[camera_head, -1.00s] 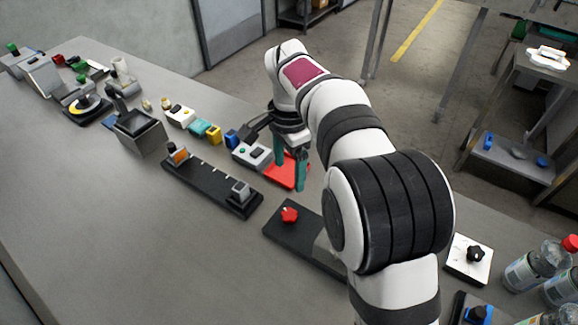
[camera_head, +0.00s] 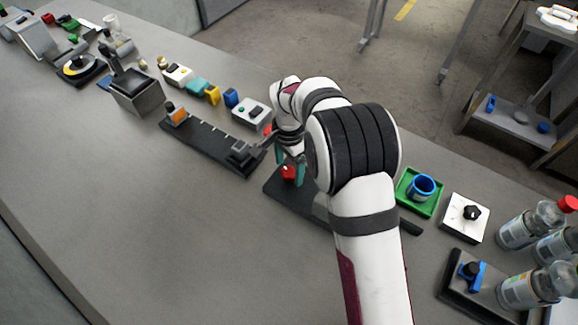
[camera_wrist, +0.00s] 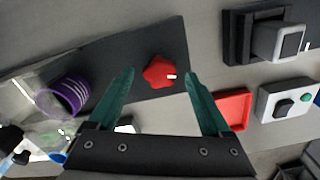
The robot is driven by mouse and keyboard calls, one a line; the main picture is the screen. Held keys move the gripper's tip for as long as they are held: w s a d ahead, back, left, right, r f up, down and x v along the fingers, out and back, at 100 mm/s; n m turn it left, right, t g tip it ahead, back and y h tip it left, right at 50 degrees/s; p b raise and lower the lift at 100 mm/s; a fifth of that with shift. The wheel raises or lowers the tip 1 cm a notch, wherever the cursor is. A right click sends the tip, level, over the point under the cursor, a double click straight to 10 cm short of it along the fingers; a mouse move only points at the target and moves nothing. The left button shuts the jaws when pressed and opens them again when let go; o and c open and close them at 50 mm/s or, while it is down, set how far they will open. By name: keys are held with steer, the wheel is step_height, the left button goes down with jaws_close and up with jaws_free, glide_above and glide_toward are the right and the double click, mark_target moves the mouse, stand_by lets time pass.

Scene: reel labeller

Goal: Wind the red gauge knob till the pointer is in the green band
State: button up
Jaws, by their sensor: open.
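The red gauge knob (camera_wrist: 160,72) is a lobed knob with a small white mark, on a dark base plate (camera_wrist: 100,55). In the wrist view it lies between and beyond my open fingers, with gaps on both sides. In the head view the knob (camera_head: 289,172) is partly covered by my gripper (camera_head: 290,168), whose teal fingers point down around it. I cannot tell how far the fingertips are above the plate. My gripper (camera_wrist: 162,82) is open and empty. The gauge's pointer and green band are not visible; my arm hides part of the plate in the head view.
A red tray (camera_wrist: 234,108) and a white button box (camera_wrist: 288,98) lie close to one finger. A green tray with a blue cup (camera_head: 422,187) and bottles (camera_head: 530,225) are right. The front-left table is clear.

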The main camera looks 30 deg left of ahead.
steer(key=shift+f, duration=0.45)
jaws_close()
steer(key=shift+m, duration=3.1)
jaws_free()
